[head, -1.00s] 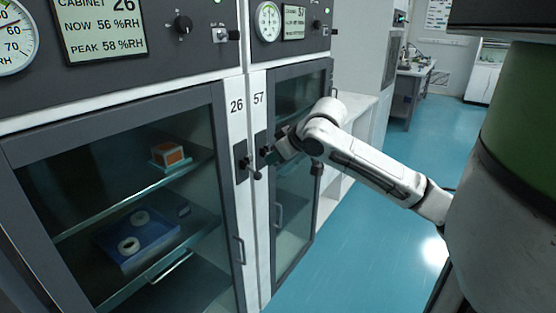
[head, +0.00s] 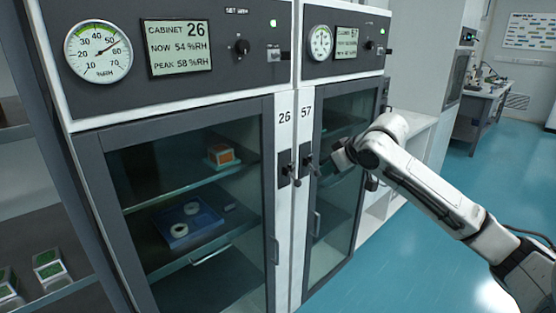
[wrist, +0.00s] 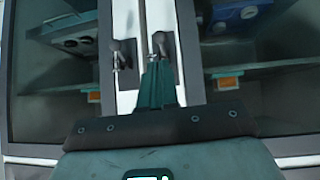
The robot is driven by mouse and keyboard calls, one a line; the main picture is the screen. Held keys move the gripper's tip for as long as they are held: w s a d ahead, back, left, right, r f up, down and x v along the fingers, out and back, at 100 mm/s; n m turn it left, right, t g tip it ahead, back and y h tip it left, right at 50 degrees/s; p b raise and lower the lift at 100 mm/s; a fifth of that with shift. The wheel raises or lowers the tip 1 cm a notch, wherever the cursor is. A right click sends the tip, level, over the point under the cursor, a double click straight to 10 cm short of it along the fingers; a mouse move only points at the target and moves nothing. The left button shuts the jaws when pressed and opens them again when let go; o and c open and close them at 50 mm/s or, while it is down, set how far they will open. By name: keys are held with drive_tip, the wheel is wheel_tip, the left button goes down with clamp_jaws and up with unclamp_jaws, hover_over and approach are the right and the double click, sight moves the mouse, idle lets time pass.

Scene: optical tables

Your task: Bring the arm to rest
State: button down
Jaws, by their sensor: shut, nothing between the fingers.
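My arm (head: 425,185) reaches in from the right of the head view, bent at a white joint. My gripper (head: 322,167) is beside the latch handles of cabinets 26 and 57. In the wrist view the gripper's fingers (wrist: 158,88) are together and empty, pointing at the two handles. One handle (wrist: 121,58) is left of the fingertips, and the other (wrist: 159,44) is just beyond them. I cannot tell whether the fingertips touch it. Both cabinet doors, 26 (head: 268,190) and 57 (head: 317,125), look shut.
An open shelf (head: 50,298) with small boxes stands at the left. Blue floor (head: 405,268) is clear at the right.

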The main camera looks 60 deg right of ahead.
drive_tip(key=w+a+f+n+t+y, duration=0.2)
drive_tip(key=w+a+t+y, duration=0.1)
drive_tip(key=w+a, duration=1.45)
drive_tip(key=s+a+f+g+y, duration=0.1)
drive_tip(key=a+f+y, duration=0.1)
drive_tip(key=a+f, duration=0.7)
drive_tip(key=s+a+f+g, duration=0.4)
drive_tip(key=s+a+f, duration=0.85)
drive_tip(key=a, duration=0.25)
drive_tip(key=s+f+n+g, duration=0.1)
drive_tip(key=s+f, duration=0.3)
drive_tip(key=s, duration=0.4)
drive_tip(key=s+f+g+h, duration=0.1)
drive_tip(key=s+f+g, duration=0.3)
drive_tip(key=s, duration=0.4)
drive_tip(key=shift+s+n, duration=0.25)
drive_tip(key=shift+n, duration=0.15)
drive_tip(key=shift+d+f, duration=0.1)
